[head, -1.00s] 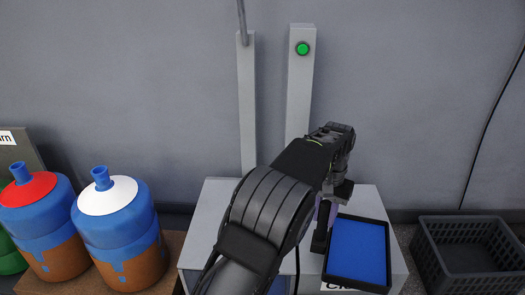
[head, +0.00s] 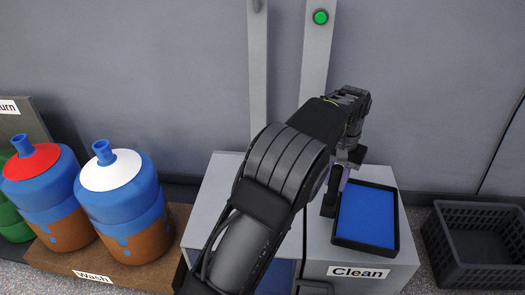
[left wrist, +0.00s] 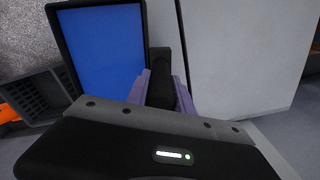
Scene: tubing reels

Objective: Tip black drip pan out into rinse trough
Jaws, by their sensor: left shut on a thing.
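The black drip pan (head: 397,222) is a rectangular tray with a black rim and a flat blue inside. It looks level over the right part of a grey cabinet top, above the "Clean" label. It also shows in the left wrist view (left wrist: 55,42). My left gripper (head: 343,184) has its purple fingers shut on the pan's black handle (left wrist: 162,72), at the pan's left side. Whether the pan rests on the top or hangs just above it, I cannot tell. I cannot identify the rinse trough; my left arm hides much of the cabinet. My right gripper is out of view.
The grey cabinet (head: 213,190) stands against the wall. Blue-and-brown jugs with red (head: 32,165) and white (head: 110,168) tops stand left on a brown "Wash" stand (head: 55,262). A dark crate (head: 435,245) is at right. A green button (head: 320,17) is on a post.

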